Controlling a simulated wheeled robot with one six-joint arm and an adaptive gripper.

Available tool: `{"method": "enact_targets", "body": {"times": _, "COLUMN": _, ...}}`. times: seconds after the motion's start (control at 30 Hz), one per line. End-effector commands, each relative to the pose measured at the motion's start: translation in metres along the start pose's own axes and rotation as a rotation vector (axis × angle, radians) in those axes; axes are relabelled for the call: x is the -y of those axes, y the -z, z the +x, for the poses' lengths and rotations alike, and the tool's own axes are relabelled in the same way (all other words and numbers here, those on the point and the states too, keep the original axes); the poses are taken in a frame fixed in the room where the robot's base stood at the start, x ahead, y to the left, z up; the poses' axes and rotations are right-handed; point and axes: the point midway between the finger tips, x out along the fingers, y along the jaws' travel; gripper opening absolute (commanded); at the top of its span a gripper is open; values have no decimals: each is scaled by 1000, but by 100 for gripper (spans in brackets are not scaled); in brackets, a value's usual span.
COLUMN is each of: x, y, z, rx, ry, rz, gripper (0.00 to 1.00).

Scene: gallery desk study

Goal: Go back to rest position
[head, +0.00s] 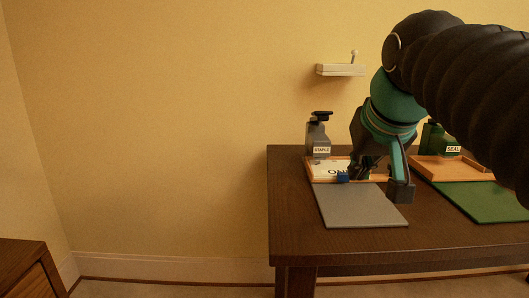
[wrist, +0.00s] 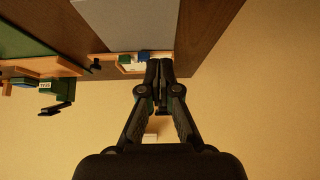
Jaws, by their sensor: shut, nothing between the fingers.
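My gripper (wrist: 159,68) is shut and empty in the wrist view, with its two fingers together. In the head view my gripper (head: 375,182) hangs from the arm over the desk, in front of the wooden tray on the left. It hides part of that tray and of the white paper in it. How far it is above the desk is hard to tell.
The dark desk (head: 290,242) holds a grey mat (head: 360,207), a STAPLE device (head: 319,138), a green SEAL device (head: 437,138) and a green mat (head: 480,202). A blue item (head: 342,178) is at the left tray's front. A shelf (head: 340,70) is on the wall.

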Motion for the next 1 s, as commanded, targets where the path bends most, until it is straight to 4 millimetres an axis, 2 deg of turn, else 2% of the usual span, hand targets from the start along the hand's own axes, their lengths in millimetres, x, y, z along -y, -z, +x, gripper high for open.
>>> {"method": "enact_targets", "body": {"times": 0.03, "x": 0, "y": -22, "z": 9, "rx": 18, "ry": 0, "rz": 0, "gripper": 0}}
{"method": "enact_targets", "body": {"times": 0.3, "x": -2, "y": -134, "z": 64, "rx": 91, "ry": 1, "rz": 0, "gripper": 0}}
{"method": "enact_targets", "body": {"times": 0.5, "x": -2, "y": -206, "z": 97, "rx": 134, "ry": 1, "rz": 1, "gripper": 0}}
{"method": "enact_targets", "body": {"times": 0.6, "x": -2, "y": -226, "z": 106, "rx": 146, "ry": 1, "rz": 2, "gripper": 0}}
{"method": "enact_targets", "body": {"times": 0.7, "x": -2, "y": -236, "z": 111, "rx": 151, "ry": 1, "rz": 2, "gripper": 0}}
{"method": "enact_targets", "body": {"times": 1.0, "x": -2, "y": -238, "z": 112, "rx": 153, "ry": 2, "rz": 2, "gripper": 0}}
